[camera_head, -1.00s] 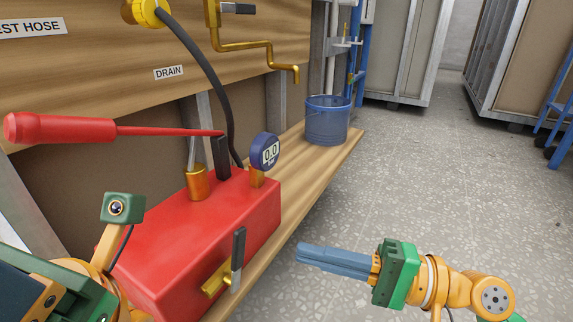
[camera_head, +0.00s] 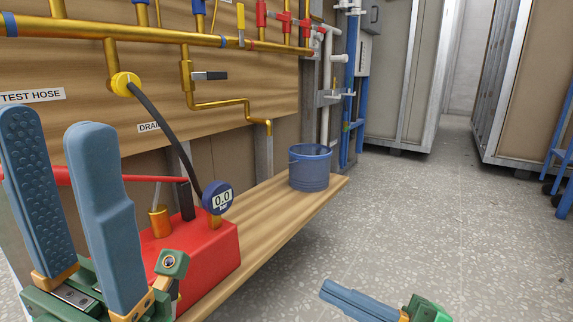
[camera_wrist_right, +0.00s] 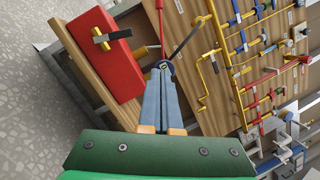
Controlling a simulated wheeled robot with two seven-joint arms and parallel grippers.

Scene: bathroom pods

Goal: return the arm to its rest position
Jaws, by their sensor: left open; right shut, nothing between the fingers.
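My left gripper (camera_head: 72,190) is open and empty at the lower left of the head view, its blue fingers pointing up and apart. It hides part of the red test pump (camera_head: 215,248) and its red lever handle. My right gripper (camera_head: 345,300) is shut and empty at the bottom of the head view, over the floor to the right of the bench. In the right wrist view its closed blue fingers (camera_wrist_right: 160,95) point toward the pump's gauge, with the red pump body (camera_wrist_right: 107,55) to their left.
A wooden bench (camera_head: 260,220) carries the pump and a blue bucket (camera_head: 310,168). A black hose (camera_head: 165,130) runs from the yellow fitting (camera_head: 126,84) down to the pump. Brass pipes (camera_head: 200,38) line the board. Framed pods (camera_head: 410,75) stand behind. The speckled floor (camera_head: 440,220) is clear.

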